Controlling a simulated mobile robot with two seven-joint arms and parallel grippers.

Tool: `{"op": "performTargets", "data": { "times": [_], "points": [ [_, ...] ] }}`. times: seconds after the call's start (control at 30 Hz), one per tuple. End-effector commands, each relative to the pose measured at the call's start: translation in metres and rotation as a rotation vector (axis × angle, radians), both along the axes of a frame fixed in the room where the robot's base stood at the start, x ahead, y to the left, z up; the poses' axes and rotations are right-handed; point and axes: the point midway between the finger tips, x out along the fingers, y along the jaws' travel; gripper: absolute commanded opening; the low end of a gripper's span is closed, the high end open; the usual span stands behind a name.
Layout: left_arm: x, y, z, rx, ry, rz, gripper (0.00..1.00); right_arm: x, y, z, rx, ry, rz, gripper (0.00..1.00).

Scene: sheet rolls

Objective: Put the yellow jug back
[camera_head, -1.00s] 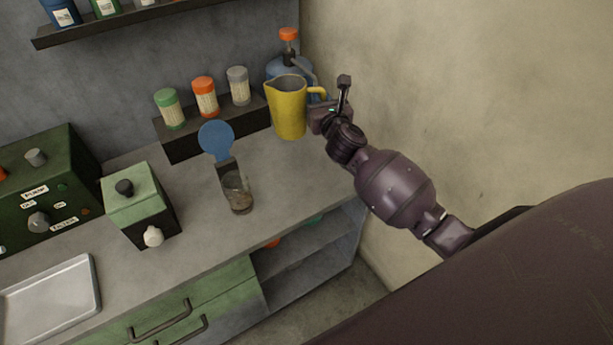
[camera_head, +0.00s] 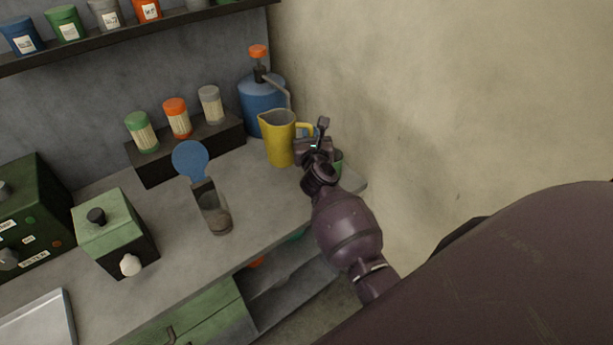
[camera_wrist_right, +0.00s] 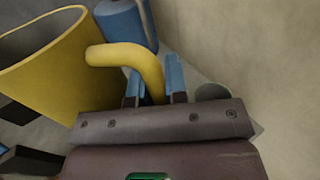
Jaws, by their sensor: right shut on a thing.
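The yellow jug (camera_head: 279,140) is upright at the right end of the counter (camera_head: 262,190), in front of a blue bottle. I cannot tell whether its base touches the counter. My right gripper (camera_head: 309,140) is to the right of the jug and shut on its handle. In the right wrist view the jug (camera_wrist_right: 60,70) fills the upper left, and its curved handle runs down between the blue fingertips (camera_wrist_right: 155,85). The jug's base is hidden in that view. My left gripper is not in view.
The blue bottle (camera_head: 261,104) with an orange cap stands behind the jug. A dark rack (camera_head: 190,150) holds several capped jars. A green cup (camera_head: 338,160) is just behind my gripper, near the wall.

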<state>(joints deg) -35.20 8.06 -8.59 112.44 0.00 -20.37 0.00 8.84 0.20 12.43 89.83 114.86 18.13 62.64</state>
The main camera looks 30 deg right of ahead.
Motion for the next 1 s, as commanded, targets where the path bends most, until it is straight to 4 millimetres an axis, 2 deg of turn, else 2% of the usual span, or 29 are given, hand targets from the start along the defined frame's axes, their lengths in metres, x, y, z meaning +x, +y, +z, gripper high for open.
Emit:
{"op": "performTargets", "data": {
  "times": [0.13, 0.5, 0.67, 0.87, 1.0],
  "points": [
    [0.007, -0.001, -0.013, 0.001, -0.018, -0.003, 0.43, 0.0, 0.0, -0.031, 0.001, -0.002, 0.0, 0.0],
    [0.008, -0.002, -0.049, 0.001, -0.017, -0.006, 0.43, 0.0, 0.0, -0.085, 0.0, 0.0, 0.001, 0.0],
    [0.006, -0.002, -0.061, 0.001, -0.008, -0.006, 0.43, 0.0, 0.0, -0.095, -0.001, -0.002, 0.001, 0.0],
    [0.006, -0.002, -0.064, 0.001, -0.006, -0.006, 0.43, 0.001, 0.0, -0.098, -0.001, -0.004, 0.001, 0.0],
    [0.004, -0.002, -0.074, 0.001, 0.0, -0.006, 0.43, 0.0, 0.0, -0.111, -0.001, 0.0, 0.001, 0.0]
  ]
}}
